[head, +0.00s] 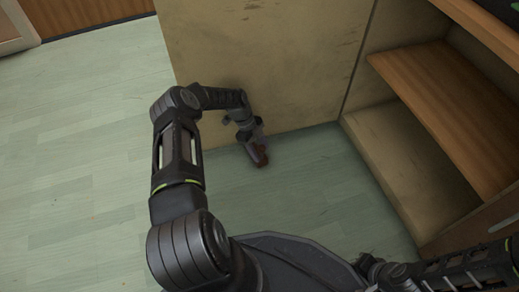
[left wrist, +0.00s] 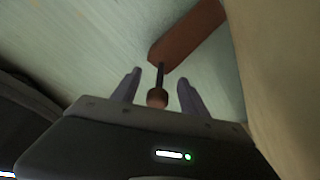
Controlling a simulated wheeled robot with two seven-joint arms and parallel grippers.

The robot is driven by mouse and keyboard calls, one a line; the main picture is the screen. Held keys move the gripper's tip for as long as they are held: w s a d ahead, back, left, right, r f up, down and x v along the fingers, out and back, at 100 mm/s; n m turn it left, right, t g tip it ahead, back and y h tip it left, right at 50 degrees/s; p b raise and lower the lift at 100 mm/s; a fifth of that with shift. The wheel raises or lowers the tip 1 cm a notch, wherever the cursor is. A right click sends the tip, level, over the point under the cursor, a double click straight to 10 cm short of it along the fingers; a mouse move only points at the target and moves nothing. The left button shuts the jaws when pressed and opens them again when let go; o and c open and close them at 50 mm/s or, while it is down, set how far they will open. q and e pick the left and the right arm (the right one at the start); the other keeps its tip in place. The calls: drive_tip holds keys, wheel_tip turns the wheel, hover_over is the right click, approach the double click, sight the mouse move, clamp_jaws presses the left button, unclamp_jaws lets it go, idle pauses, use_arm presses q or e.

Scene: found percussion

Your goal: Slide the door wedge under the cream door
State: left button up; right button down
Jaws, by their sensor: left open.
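The cream door (head: 270,65) is the large scuffed tan panel at the top middle; its face also fills the right side of the left wrist view (left wrist: 285,70). The red-brown door wedge (head: 263,162) lies on the floor close to the door's bottom edge. In the left wrist view the wedge (left wrist: 187,33) has a thin dark rod ending in a brown knob. My left gripper (left wrist: 158,80) is open, with its fingers on either side of the rod and knob, apart from them. I cannot tell whether any of the wedge is under the door. My right gripper is out of view.
A wooden shelf unit (head: 450,115) stands to the right of the door. The pale green plank floor (head: 85,170) is clear at the left. An orange-brown wall panel (head: 85,14) is at the upper left.

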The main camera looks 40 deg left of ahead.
use_arm(q)
wheel_tip(320, 180, up, 10)
drive_tip(key=p, duration=0.4)
drive_tip(key=shift+p, duration=0.35)
idle(0.4)
